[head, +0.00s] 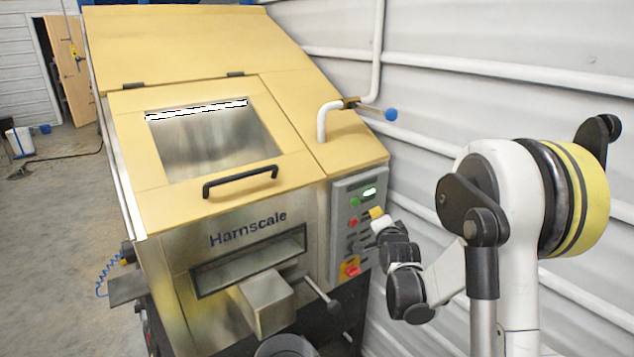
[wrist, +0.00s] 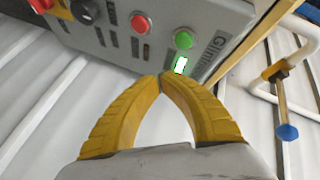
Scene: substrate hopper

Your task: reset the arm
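My gripper (wrist: 161,78) shows in the wrist view with its two yellow fingers meeting at the tips. It is shut, with nothing visible between the fingers. In the head view my gripper (head: 376,213) is at the right side of the hopper, in front of the grey control panel (head: 340,215), with the arm folded at the right. In the wrist view the fingertips appear just below the panel's lit display (wrist: 181,64) and green button (wrist: 183,39). A red button (wrist: 140,23) is to their left. I cannot tell whether the fingertips touch the panel.
The yellow-lidded hopper (head: 120,60) fills the middle, with a black handle (head: 240,181) and a protruding metal chute (head: 266,302). A blue-ended lever (head: 390,114) sticks out beside a white pipe (head: 377,45). A corrugated wall (head: 480,110) stands close behind my arm. Open floor lies left.

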